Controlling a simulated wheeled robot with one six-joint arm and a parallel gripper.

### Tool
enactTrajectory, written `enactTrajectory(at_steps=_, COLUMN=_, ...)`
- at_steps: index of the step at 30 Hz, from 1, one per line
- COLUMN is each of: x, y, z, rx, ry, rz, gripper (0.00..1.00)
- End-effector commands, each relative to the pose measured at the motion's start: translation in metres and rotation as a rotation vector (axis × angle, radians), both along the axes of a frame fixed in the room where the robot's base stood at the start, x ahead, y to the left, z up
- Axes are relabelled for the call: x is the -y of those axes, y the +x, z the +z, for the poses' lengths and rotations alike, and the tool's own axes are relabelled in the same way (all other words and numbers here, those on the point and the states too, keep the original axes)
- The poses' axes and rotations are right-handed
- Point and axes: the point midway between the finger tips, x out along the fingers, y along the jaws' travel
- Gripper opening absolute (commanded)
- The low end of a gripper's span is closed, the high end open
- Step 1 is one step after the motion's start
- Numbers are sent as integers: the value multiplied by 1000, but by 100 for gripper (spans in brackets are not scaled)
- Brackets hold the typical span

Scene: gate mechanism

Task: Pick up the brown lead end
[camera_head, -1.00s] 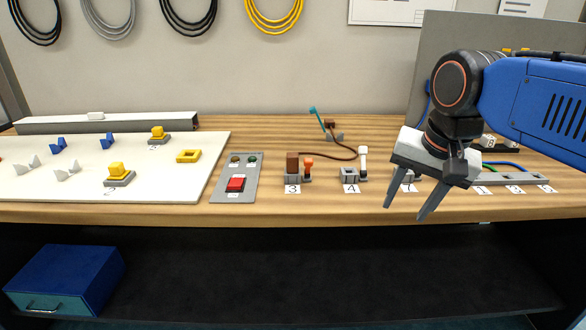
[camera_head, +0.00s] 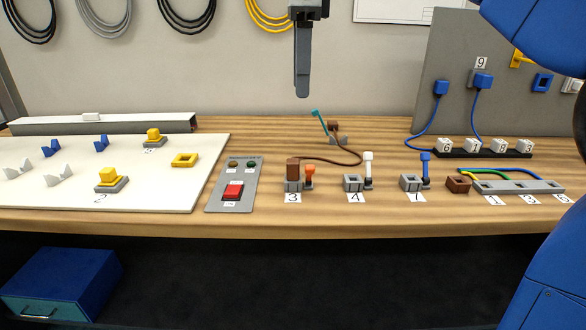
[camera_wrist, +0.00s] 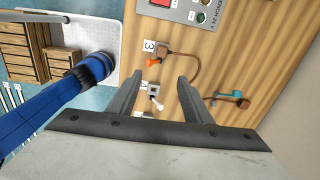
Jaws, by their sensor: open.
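A brown lead (camera_head: 340,163) runs across the wooden bench. One end is a brown block (camera_head: 293,169) at the grey socket numbered 3, beside an orange lever (camera_head: 309,173). The other end is a small brown piece (camera_head: 333,126) farther back, at a grey holder with a teal lever (camera_head: 319,121). The wrist view also shows the block end (camera_wrist: 163,46) and the far end (camera_wrist: 244,103). My gripper (camera_head: 303,95) hangs above the bench, seen edge-on, apart from both ends. In the wrist view my gripper (camera_wrist: 161,74) has its fingers spread and nothing between them.
A control box with a red button (camera_head: 233,190) is to the left. A grey upright panel (camera_head: 440,60) rises at right.

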Motion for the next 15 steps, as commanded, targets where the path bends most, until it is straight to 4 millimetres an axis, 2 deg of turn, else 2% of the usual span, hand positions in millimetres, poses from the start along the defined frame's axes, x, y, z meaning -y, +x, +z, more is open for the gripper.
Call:
enactTrajectory(at_steps=3, x=-10, y=2, z=5, rx=-9, ry=-5, rz=-43, gripper=45)
enactTrajectory(at_steps=6, x=-12, y=2, z=0, rx=-12, ry=-7, rz=-55, gripper=45)
enactTrajectory(at_steps=15, x=-11, y=1, z=-50, rx=-14, ry=-9, rz=-54, gripper=45)
